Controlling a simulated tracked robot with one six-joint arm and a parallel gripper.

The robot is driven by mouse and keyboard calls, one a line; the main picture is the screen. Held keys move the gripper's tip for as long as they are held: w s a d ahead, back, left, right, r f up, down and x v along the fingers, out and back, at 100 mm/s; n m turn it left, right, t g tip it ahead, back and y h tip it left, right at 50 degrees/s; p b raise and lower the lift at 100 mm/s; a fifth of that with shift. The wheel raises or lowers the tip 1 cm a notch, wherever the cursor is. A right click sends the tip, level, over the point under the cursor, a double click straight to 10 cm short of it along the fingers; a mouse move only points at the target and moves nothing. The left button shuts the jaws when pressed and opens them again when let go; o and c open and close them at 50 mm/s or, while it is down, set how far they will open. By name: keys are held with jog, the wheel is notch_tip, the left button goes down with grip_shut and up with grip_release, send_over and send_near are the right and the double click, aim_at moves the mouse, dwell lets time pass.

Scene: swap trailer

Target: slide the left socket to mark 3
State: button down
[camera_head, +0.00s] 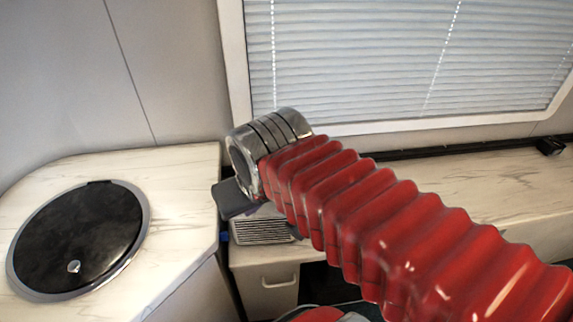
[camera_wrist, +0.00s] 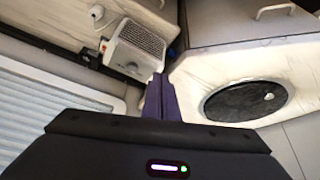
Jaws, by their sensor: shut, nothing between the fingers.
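A dark rail (camera_head: 460,150) runs along the back of the counter under the window in the head view. A small black block, seemingly a socket (camera_head: 549,146), sits near its right end. My red arm covers the rail's left part, so I see no second socket and no numbered marks. My gripper (camera_head: 235,200) is dark and partly hidden behind my arm's metal wrist, left of the rail. In the wrist view its purple fingers (camera_wrist: 162,98) are together with nothing between them. They are apart from the rail.
A pale vented box (camera_head: 262,230) stands below my gripper; it also shows in the wrist view (camera_wrist: 135,48). A round black lid (camera_head: 80,240) is set in the left counter (camera_head: 180,165). A blind-covered window (camera_head: 400,60) is behind. The right counter (camera_head: 480,180) looks clear.

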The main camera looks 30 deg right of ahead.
jog(key=w+d+f+m+g+h, duration=0.1)
jog(key=w+d+f+m+h, duration=0.1)
jog(key=w+d+f, duration=0.45)
jog(key=w+d+f+m+g+h, duration=0.1)
jog(key=w+d, duration=0.2)
jog(key=w, duration=0.7)
jog(key=w+d+f+m+g+h, duration=0.1)
jog(key=w+d+f+m+h, duration=0.1)
jog(key=w+d+f, duration=0.45)
jog(key=w+d+f+h, duration=0.1)
jog(key=w+d+f, duration=0.2)
jog(key=w+f, duration=0.3)
jog(key=shift+w+d+f+m+g+h, duration=0.15)
jog(key=shift+w+f+m+g+h, duration=0.2)
jog(key=shift+w, duration=0.55)
jog(key=x, duration=0.9)
jog(key=shift+d+f, duration=0.15)
jog(key=shift+f, duration=0.05)
jog(key=d, duration=0.1)
jog(key=s+d, duration=0.1)
jog(key=shift+s+d+f, duration=0.15)
jog(key=shift+d+f, duration=0.05)
jog(key=shift+d, duration=0.2)
jog(key=shift+s+d, duration=0.2)
jog(key=shift+d, duration=0.3)
